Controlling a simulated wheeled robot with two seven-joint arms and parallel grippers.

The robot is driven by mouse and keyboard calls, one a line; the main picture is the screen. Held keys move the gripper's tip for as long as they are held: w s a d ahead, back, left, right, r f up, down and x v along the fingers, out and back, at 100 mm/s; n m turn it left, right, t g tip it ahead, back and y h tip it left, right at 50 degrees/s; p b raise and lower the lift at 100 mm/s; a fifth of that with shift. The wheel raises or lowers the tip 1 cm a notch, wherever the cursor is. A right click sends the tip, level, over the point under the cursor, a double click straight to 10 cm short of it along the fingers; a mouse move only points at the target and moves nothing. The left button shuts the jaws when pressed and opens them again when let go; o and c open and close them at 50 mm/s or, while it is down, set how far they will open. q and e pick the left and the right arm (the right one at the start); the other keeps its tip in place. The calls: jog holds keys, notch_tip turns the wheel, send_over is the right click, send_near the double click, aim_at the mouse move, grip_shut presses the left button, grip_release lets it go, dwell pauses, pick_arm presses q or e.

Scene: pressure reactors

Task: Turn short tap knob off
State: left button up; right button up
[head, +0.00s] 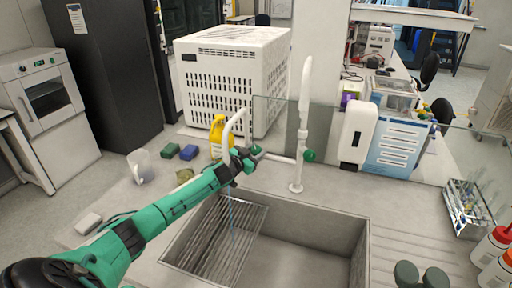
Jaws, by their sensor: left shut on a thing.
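The white tap fixture stands behind the sink (360,237), with a tall tap (304,100) and a short curved tap (236,119) to its left. My left arm reaches in from the lower left. My left gripper (254,155) is at the short tap, shut on its knob, which the fingers mostly hide. A green knob (309,155) on the tall tap is apart from the gripper, to its right. A thin bluish streak of water (229,214) shows below my forearm over the sink rack.
A yellow bottle (217,130), green and blue sponges (188,152) and a clear beaker (141,166) stand left of the taps. The right drainboard is mostly clear.

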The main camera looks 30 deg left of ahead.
pick_arm(q)
jog(key=m+g+h, duration=0.1)
jog(key=m, duration=0.1)
jog(key=m+h+p, duration=0.1)
jog(key=m+h, duration=0.1)
jog(key=shift+a+r+g+p, duration=0.15)
jog(key=shift+g+p, duration=0.15)
jog(key=shift+g, duration=0.1)
jog(key=shift+m+g+h, duration=1.1)
jog(key=shift+m+h, duration=0.3)
jog(key=shift+m, duration=0.6)
jog(key=o, duration=0.7)
jog(key=shift+s+a, duration=0.2)
jog(key=shift+s, duration=0.15)
jog(key=b+v, duration=0.3)
jog(key=v, duration=0.9)
jog(key=shift+s+a, duration=0.2)
jog(key=shift+s, duration=0.15)
